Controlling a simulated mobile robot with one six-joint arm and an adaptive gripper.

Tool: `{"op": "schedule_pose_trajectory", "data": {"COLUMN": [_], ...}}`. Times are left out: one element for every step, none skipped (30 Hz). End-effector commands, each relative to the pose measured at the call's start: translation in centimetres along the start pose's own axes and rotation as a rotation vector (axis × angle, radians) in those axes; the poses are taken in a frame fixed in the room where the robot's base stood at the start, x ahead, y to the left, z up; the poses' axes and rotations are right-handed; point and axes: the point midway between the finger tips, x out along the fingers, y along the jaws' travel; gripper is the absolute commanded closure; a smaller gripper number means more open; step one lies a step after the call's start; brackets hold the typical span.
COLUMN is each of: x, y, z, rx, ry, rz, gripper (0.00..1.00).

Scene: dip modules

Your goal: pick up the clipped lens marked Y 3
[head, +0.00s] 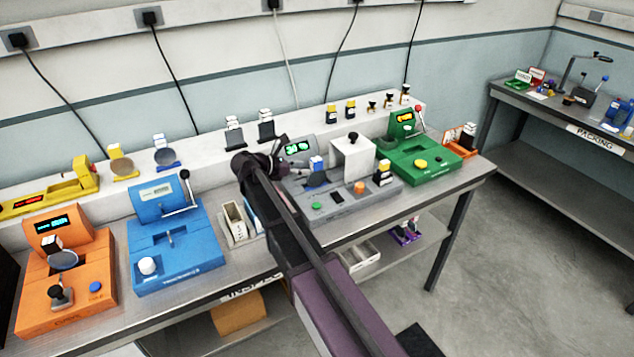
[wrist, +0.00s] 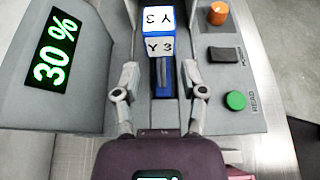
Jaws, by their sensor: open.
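The clipped lens marked Y 3 (wrist: 158,46) has a blue clip with white faces reading "Y 3". It sits in a slot of the grey machine (wrist: 110,20), with its dark blue lower part going down into the slot. In the head view a blue-and-white block (head: 317,163) stands on the grey machine. My gripper (wrist: 160,72) is open in the wrist view, one finger on each side of the clip's lower part. I cannot tell whether either finger touches it. The lens itself is mostly hidden.
The grey machine has a green "30 %" display (wrist: 54,50), an orange knob (wrist: 217,13) and a green button (wrist: 235,100). A white block (head: 352,163) stands to the right. A blue machine (head: 175,245) and a green machine (head: 425,160) flank it.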

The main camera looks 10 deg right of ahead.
Motion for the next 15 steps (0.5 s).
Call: {"op": "schedule_pose_trajectory", "data": {"x": [0.8, 1.2, 1.6, 1.9, 2.1, 2.3, 2.4, 2.5, 2.5, 2.6, 2.6, 2.6, 2.6, 2.6, 2.6], "y": [0.0, 0.0, 0.0, 0.0, 0.0, 0.0, 0.0, 0.0, 0.0, 0.0, 0.0, 0.0, 0.0, 0.0, 0.0], "z": [-0.2, -0.2, -0.2, -0.1, -0.1, -0.1, -0.1, -0.1, 0.0, 0.0, 0.0, 0.0, 0.0, 0.0, 0.0], "rx": [0.000, 0.000, 0.001, 0.001, 0.001, 0.001, 0.001, 0.001, 0.001, 0.001, 0.001, 0.001, 0.001, 0.001, 0.001], "ry": [0.000, 0.000, 0.000, 0.000, 0.000, 0.000, 0.000, 0.000, 0.000, 0.000, 0.000, 0.000, 0.000, 0.000, 0.000], "rz": [-0.002, -0.002, -0.002, -0.002, -0.001, 0.000, 0.000, 0.000, 0.000, 0.000, 0.000, 0.000, 0.000, 0.000, 0.000], "gripper": [0.46, 0.46, 0.46, 0.46, 0.46, 0.46, 0.46, 0.46, 0.46, 0.46, 0.46, 0.46, 0.46, 0.46, 0.46]}}
